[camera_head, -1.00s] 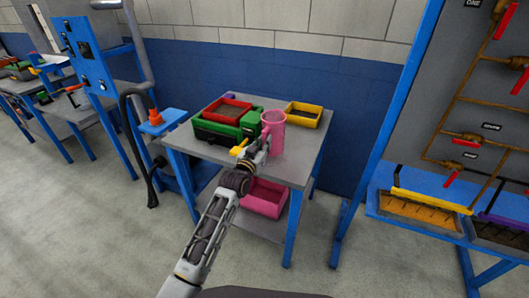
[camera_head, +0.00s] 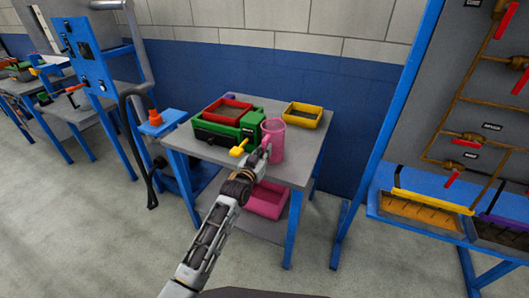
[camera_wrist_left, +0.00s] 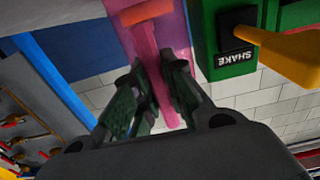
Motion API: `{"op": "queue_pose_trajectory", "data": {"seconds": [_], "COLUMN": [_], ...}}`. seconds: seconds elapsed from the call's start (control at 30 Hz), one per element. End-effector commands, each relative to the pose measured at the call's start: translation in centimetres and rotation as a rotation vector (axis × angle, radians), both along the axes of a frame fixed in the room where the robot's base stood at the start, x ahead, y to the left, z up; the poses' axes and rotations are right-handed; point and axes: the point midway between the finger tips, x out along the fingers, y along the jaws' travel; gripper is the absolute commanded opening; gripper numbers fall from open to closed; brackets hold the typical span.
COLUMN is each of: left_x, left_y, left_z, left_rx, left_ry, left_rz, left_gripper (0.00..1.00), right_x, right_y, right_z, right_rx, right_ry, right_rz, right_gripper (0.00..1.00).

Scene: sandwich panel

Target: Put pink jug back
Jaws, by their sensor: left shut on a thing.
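The pink jug (camera_head: 274,136) stands upright at the right front part of the small grey table (camera_head: 300,152) in the head view. My left gripper (camera_head: 262,152) is at the jug's near side, shut on its handle. In the left wrist view the two dark fingers (camera_wrist_left: 152,98) close around the pink handle (camera_wrist_left: 146,50), with the jug's pink body (camera_wrist_left: 178,30) behind it. Whether the jug's base touches the tabletop is hard to tell. My right gripper is not in view.
Left of the jug is a green shaker (camera_head: 214,130) holding a red tray (camera_head: 228,110), with a yellow lever (camera_head: 239,148). A yellow bin (camera_head: 303,115) stands behind right. A pink bin (camera_head: 266,200) sits on the lower shelf. The tabletop's right front is clear.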

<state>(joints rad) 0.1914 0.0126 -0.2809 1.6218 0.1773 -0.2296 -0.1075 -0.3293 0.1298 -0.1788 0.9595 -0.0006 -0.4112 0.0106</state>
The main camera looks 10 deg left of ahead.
Motion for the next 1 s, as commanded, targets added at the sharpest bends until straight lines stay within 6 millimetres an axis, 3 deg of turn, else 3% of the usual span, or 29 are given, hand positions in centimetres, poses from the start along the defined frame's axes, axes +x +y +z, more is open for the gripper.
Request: {"op": "queue_pose_trajectory", "data": {"seconds": [0.17,0.2,0.33,0.77,1.0], "left_x": [0.0,0.0,0.0,0.0,-1.0], "left_y": [0.0,0.0,0.0,0.0,0.4], "left_z": [-0.2,-0.2,-0.2,0.1,0.0], "left_rx": [0.001,0.000,0.001,0.000,0.001], "left_ry": [0.000,0.001,0.001,-0.001,0.000], "left_rz": [0.000,0.000,0.000,0.000,0.000], "left_gripper": [0.00,0.18,0.34,0.34,0.34], "right_x": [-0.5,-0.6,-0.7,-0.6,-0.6], "right_y": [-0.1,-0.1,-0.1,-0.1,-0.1], "right_z": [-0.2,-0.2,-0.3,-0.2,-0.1], "right_rx": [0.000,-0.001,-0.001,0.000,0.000], "right_ry": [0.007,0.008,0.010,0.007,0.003], "right_rz": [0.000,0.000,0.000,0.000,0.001], "right_gripper": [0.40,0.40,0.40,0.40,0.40]}}
